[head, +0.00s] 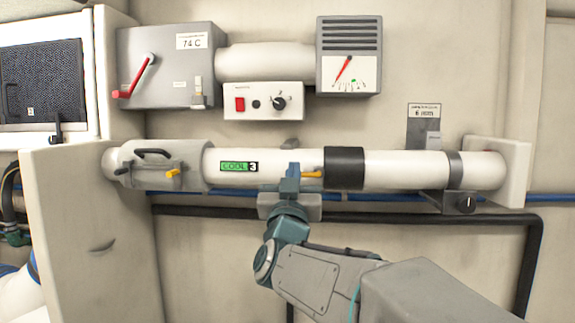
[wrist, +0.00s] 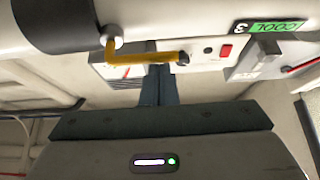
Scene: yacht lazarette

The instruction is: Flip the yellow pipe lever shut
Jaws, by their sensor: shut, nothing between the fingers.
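The white pipe (head: 405,170) runs level across the wall and carries a green COOL 3 label (head: 238,166). The yellow lever (head: 312,174) lies roughly along the pipe, left of the black band (head: 345,168). In the wrist view the lever (wrist: 140,57) runs from a pale pivot (wrist: 113,42) to a dark tip. My gripper (head: 292,170) is shut and empty. It hides part of the lever in the head view. In the wrist view my gripper's fingertips (wrist: 157,70) are close to the lever, near its dark tip; I cannot tell whether they touch.
A grey housing (head: 150,163) with a small yellow piece (head: 173,173) surrounds the pipe's left end. A white switch box (head: 263,100), a gauge box (head: 349,55) and a red-levered grey box (head: 170,65) are above. Black and blue lines run below the pipe.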

